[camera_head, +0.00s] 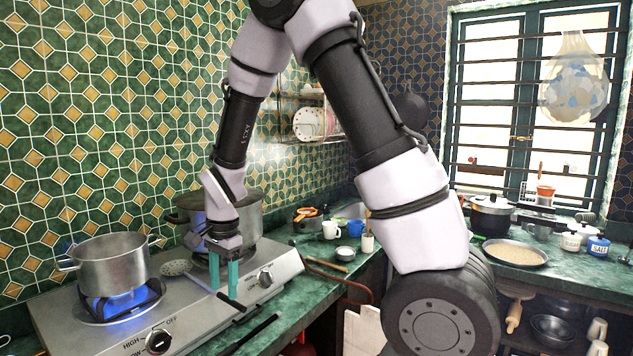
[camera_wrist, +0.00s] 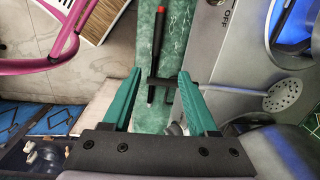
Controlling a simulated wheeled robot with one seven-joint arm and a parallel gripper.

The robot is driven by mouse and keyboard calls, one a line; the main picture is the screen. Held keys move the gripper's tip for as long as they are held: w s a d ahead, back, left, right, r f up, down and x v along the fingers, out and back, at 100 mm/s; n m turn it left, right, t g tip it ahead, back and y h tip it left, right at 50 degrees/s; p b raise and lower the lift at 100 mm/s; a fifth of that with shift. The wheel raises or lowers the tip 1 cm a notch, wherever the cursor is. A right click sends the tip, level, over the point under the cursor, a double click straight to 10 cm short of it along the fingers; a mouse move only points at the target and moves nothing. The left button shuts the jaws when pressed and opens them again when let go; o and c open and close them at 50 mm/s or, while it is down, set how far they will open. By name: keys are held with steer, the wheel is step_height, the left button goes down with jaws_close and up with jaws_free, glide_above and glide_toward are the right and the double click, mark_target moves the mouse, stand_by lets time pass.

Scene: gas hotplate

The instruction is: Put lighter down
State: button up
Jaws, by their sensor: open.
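A long black lighter (camera_wrist: 157,45) with a red tip lies on the green counter strip beside the hotplate in the wrist view. In the head view a dark stick that looks like the lighter (camera_head: 253,334) lies along the hotplate's front edge. My gripper (camera_head: 223,291) points down over the front of the hotplate. In the wrist view my gripper (camera_wrist: 159,75) has its teal fingers apart, with the lighter seen between and beyond them. No object is clamped. The skimmer's black handle (camera_wrist: 172,83) crosses the lighter's line between the fingertips.
The silver hotplate (camera_head: 190,310) holds a pot (camera_head: 112,265) over a blue flame and a larger pot (camera_head: 245,208) behind my gripper. The skimmer (camera_head: 176,267) lies across the hotplate. Mugs and a pan (camera_head: 515,253) stand on the counters. The counter strip is narrow.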

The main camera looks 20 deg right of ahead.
steer(key=s+d+r+n+t+y, duration=0.1)
steer(key=s+d+r+n+t, duration=0.1)
steer(key=d+r, duration=0.6)
steer(key=s+d+r+n+t+y, duration=0.1)
steer(key=d+r, duration=0.4)
steer(key=r, duration=0.7)
steer(key=s+d+r+n+t, duration=0.3)
steer(key=s+d+r, duration=0.4)
steer(key=s, duration=0.3)
steer(key=shift+d+r+n+t+h, duration=0.3)
steer(key=shift+d+r+t+h, duration=0.1)
steer(key=shift+r, duration=0.1)
